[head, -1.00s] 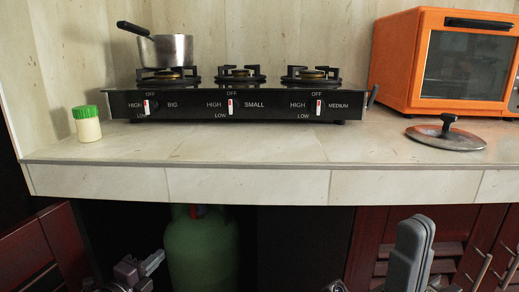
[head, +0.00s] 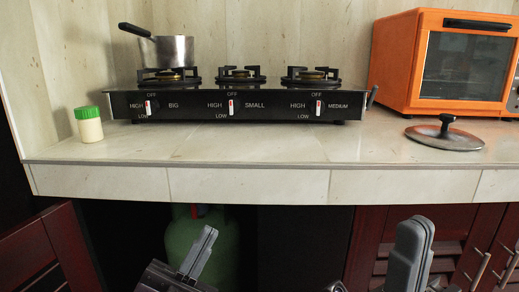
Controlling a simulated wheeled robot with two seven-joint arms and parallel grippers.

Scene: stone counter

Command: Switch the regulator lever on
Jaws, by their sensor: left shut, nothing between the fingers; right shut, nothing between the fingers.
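A green gas cylinder (head: 181,236) stands in the dark opening under the counter. A small red part (head: 198,210) shows at its top, just under the counter edge; I cannot make out the regulator lever there. My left gripper (head: 209,231) is shut and empty, pointing up in front of the cylinder and covering part of it. I cannot tell whether it touches the cylinder. My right gripper (head: 416,226) is shut and empty, upright in front of the red cabinet doors at the lower right.
A black stove (head: 270,106) with several burners stands on the stone counter (head: 270,148). A pot (head: 166,50) sits on its left burner. A green-lidded jar (head: 89,127), a pot lid (head: 445,138) and an orange oven (head: 398,62) are also there. Red cabinets (head: 375,230) flank the opening.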

